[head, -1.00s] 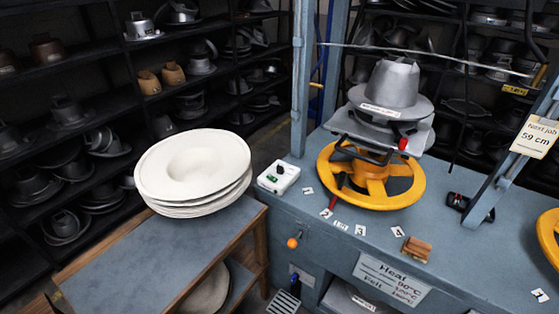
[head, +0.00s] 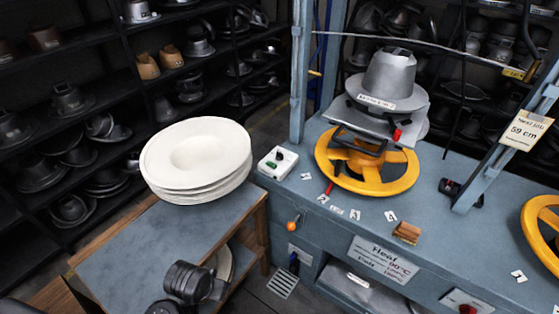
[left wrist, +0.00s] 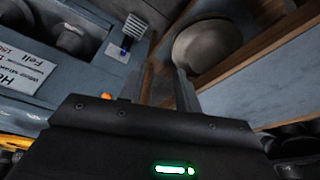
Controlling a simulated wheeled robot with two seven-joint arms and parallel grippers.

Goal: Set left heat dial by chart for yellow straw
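A yellow spoked wheel (head: 400,185) lies on the blue bench under the left press, with small numbered cards (head: 337,210) along its front edge. A red pointer-like piece (head: 329,187) shows beside the cards; its exact setting is too small to tell. The heat chart (head: 383,262) is on the bench front with lines for straw and felt; it also shows, upside down, in the left wrist view (left wrist: 22,80). My left gripper (left wrist: 163,78) is open and empty, over the floor beside the bench. Only part of my left arm shows in the head view. My right gripper is not in view.
A stack of white hat blanks (head: 197,160) stands on a side table (head: 150,235) left of the bench. A white switch box (head: 278,163) and an orange knob (head: 292,225) are at the bench's left end. A wooden block (head: 407,232) lies near its front edge.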

